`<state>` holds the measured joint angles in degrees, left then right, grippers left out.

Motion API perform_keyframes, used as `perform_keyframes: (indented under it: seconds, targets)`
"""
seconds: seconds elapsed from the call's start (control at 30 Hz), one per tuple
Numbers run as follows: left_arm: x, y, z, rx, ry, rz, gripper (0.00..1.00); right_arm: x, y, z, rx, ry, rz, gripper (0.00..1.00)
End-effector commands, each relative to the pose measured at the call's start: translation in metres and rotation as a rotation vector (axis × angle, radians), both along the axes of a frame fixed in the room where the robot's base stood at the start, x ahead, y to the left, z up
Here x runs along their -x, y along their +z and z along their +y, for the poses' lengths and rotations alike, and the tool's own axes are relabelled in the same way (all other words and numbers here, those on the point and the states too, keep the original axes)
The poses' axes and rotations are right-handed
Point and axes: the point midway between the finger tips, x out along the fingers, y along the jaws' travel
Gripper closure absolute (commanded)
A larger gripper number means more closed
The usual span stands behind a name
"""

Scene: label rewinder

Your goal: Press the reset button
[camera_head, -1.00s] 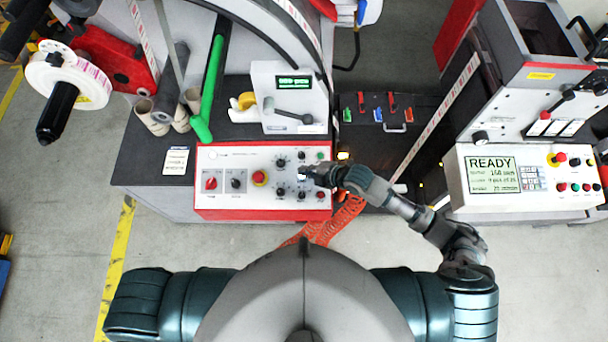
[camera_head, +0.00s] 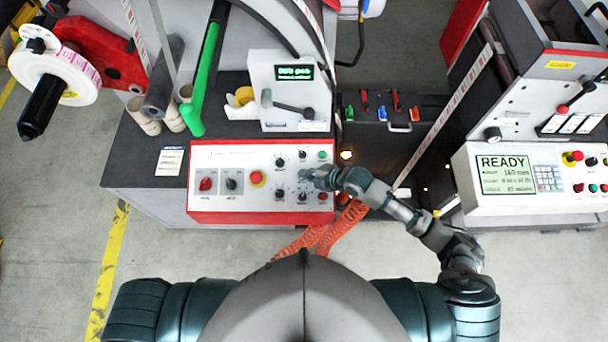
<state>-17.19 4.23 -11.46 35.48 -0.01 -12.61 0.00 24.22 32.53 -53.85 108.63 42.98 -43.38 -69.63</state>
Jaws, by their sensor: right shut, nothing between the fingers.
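The rewinder's control panel (camera_head: 215,206) is a white box with a red frame in the middle of the head view. I cannot read which control is the reset button. My right gripper (camera_head: 306,177) is shut and empty over the right part of the panel, among the small knobs. It hides the surface beneath; I cannot tell if it touches. My left gripper is out of view.
A counter box (camera_head: 284,72) with a green display and lever stands behind the panel. A label roll (camera_head: 55,68) is at the left. A second panel (camera_head: 480,205) reading READY is at the right.

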Motion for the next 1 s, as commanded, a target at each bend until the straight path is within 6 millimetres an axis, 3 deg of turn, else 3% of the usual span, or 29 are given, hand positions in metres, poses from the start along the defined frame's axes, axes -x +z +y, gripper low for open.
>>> perform_keyframes:
  seconds: [1.0]
  targets:
    - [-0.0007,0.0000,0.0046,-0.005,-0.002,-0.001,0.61,0.0002,-0.0001,0.0002,-0.001,0.001,0.000,1.00]
